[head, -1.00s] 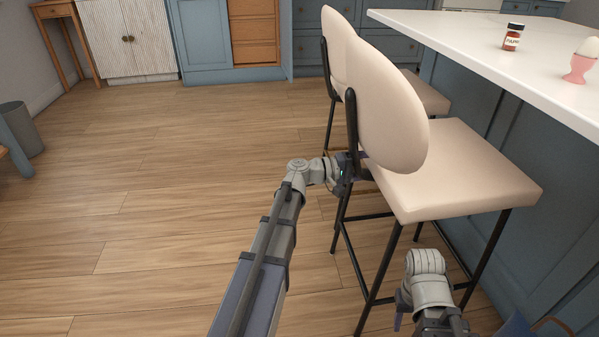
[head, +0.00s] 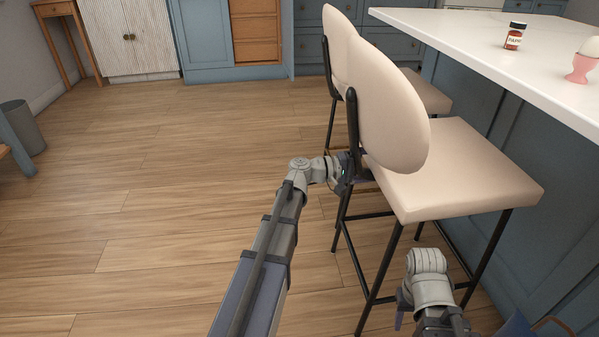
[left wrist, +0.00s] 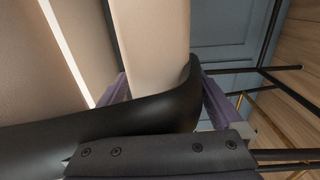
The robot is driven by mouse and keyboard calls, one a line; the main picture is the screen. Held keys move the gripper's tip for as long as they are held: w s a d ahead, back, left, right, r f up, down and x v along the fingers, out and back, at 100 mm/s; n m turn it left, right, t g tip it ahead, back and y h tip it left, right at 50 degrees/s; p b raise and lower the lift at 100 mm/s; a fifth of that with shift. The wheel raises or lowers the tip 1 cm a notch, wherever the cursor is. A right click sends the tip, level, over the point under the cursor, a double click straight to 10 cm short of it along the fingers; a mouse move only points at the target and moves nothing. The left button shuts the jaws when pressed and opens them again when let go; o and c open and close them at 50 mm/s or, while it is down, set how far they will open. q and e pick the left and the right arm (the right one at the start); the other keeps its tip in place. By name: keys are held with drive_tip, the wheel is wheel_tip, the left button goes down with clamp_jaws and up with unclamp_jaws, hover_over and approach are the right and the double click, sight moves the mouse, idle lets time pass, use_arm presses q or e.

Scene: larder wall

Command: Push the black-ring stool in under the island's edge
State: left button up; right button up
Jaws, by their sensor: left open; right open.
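The near stool (head: 455,175) has a cream seat, a rounded cream backrest and black legs with black foot bars. It stands upright beside the white-topped island (head: 480,45), its backrest facing away from it. Most of its seat shows clear of the counter edge. My left gripper (head: 360,172) is at the lower backrest, partly hidden behind it. My right gripper (head: 401,308) is low in front of the stool, empty and partly hidden.
A second cream stool (head: 425,93) stands just beyond, partly hidden, with a brass-coloured foot bar. A spice jar (head: 514,36) and an egg in a pink cup (head: 580,68) are on the island. The wooden floor (head: 180,190) to the left is clear.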

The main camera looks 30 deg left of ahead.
use_arm(q)
drive_tip(key=v, duration=1.2)
drive_tip(key=s+d+f+m+g+y, duration=0.25)
drive_tip(key=s+d+f, duration=0.2)
drive_tip(key=f, duration=0.25)
drive_tip(key=s+d+f+m+g+y, duration=0.1)
drive_tip(key=s+d+f+g+y, duration=0.3)
drive_tip(key=f, duration=0.3)
drive_tip(key=s+a+f+m+g+y, duration=0.3)
drive_tip(key=s+f+m+y, duration=0.1)
drive_tip(key=s+f+y, duration=0.4)
drive_tip(key=s+d+r+m+g+y+p, duration=0.15)
drive_tip(key=s+d+r+m+p, duration=0.35)
drive_tip(key=d+r+p, duration=0.65)
wheel_tip(320, 180, up, 37)
drive_tip(key=n+p, duration=0.1)
drive_tip(key=p, duration=3.5)
drive_tip(key=shift+s+a+n, duration=0.2)
drive_tip(key=shift+a+n, duration=0.1)
drive_tip(key=shift+n, duration=0.05)
